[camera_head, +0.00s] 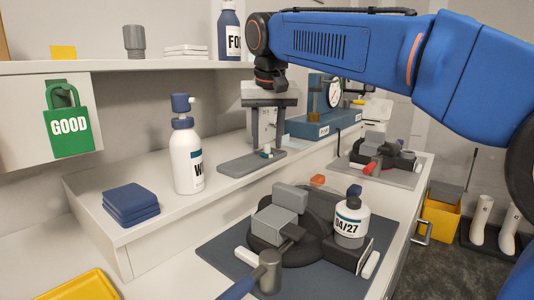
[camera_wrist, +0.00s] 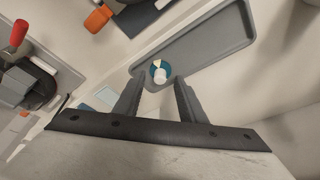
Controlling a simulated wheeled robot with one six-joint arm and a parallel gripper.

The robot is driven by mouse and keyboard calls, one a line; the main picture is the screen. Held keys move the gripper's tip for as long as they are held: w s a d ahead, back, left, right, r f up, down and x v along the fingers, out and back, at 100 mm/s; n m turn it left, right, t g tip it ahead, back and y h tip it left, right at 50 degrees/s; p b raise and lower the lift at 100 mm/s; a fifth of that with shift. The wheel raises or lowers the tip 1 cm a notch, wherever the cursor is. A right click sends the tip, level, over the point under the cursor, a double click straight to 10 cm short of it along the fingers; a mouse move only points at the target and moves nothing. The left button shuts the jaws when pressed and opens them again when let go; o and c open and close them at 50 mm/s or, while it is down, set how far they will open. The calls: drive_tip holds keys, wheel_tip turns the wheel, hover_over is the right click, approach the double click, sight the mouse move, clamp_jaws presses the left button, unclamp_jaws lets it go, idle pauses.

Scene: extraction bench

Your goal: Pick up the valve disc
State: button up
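The valve disc (camera_wrist: 160,73) looks like a small round teal and white piece with a pale knob. It lies near one end of a grey tray (camera_wrist: 207,43). In the head view the disc (camera_head: 266,153) is small and partly hidden on the grey tray (camera_head: 237,165), on the raised bench. My gripper (camera_wrist: 158,80) points down over the tray with its fingers apart and nothing between them. In the wrist view the disc shows between and just beyond the fingertips, which appear clear of it. In the head view my gripper (camera_head: 267,140) is directly above the disc.
A white spray bottle (camera_head: 187,160) and blue cloths (camera_head: 131,204) stand left of the tray. A blue stand with a dial gauge (camera_head: 333,92) is behind it. A dark vise (camera_head: 285,225) and a white 04/27 bottle (camera_head: 351,220) are in front. A shelf (camera_head: 100,67) overhangs the left.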

sight(267, 145)
drive_tip(key=shift+w+f, duration=0.1)
drive_tip(key=shift+f, duration=0.25)
clamp_jaws()
drive_tip(key=shift+r, duration=0.1)
wheel_tip(267, 145, up, 10)
idle(0.4)
